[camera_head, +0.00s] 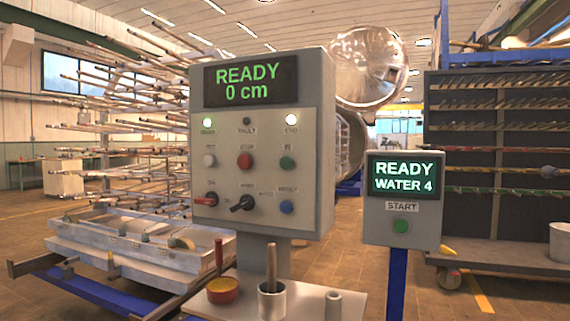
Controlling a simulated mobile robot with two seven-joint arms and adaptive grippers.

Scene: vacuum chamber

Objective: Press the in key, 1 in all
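A grey control box (262,240) stands upright in the middle of the head view. Its display (250,80) reads READY 0 cm in green. The in key is a green button (287,162) under a small label at the right of the middle row. A red button (245,160) and a white button (209,160) sit to its left. A blue button (286,207) is below it. Beside these are a red-handled switch (207,199) and a black switch (242,203). Neither of my grippers is in view.
A smaller box (376,225) on a blue post, at the right, reads READY WATER 4 and has a green start button (400,225). A shelf (310,297) below the control box holds a red pot (222,291) and a metal cup (272,302). A metal tray (150,255) lies at left.

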